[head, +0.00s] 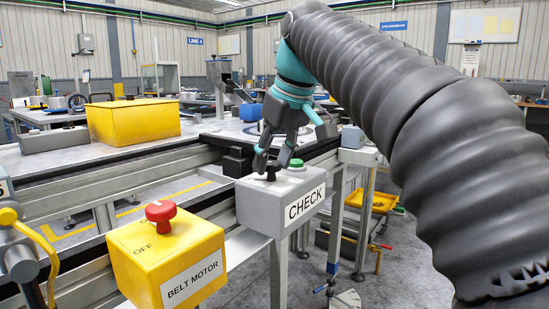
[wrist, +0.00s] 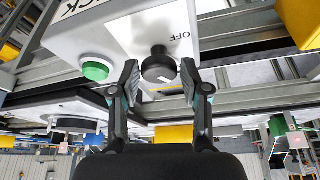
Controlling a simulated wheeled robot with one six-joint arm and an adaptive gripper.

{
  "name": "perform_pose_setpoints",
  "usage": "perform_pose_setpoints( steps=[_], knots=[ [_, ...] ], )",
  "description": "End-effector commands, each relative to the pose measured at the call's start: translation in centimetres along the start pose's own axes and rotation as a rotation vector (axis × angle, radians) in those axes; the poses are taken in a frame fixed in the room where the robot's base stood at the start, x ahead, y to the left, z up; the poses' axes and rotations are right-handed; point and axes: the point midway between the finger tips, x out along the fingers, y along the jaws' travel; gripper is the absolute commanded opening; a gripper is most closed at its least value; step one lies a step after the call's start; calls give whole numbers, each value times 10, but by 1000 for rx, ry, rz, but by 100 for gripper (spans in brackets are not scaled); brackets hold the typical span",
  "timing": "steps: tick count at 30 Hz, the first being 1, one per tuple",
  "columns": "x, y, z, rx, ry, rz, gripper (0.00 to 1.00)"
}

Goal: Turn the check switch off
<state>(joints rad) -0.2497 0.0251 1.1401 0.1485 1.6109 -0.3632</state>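The check switch is a black round knob (head: 271,176) on top of a grey box labelled CHECK (head: 305,204). In the wrist view the knob (wrist: 158,64) stands on a pale plate with the word OFF printed beside it. A white mark shows near the knob, but I cannot tell its setting. My gripper (head: 274,163) points down at the knob. In the wrist view its fingers (wrist: 160,76) are apart, one on each side of the knob, with narrow gaps between them and it. In the head view the fingers partly hide the knob.
A green button (wrist: 95,70) sits beside the knob on the same box, close to one finger. A yellow BELT MOTOR box (head: 168,262) with a red knob (head: 159,212) stands at the front left. A yellow bin (head: 133,121) rests on the bench behind.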

Motion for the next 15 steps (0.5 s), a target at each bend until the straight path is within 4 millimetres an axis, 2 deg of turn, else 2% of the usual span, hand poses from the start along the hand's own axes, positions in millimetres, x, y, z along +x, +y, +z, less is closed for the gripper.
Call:
perform_pose_setpoints(
  steps=[1,3,4,15],
  knots=[
    [0,0,0,0,0,0,26],
    [0,0,0,0,0,0,8],
    [0,0,0,0,0,0,4],
    [-1,0,0,-46,-3,-22,4]
  ],
)
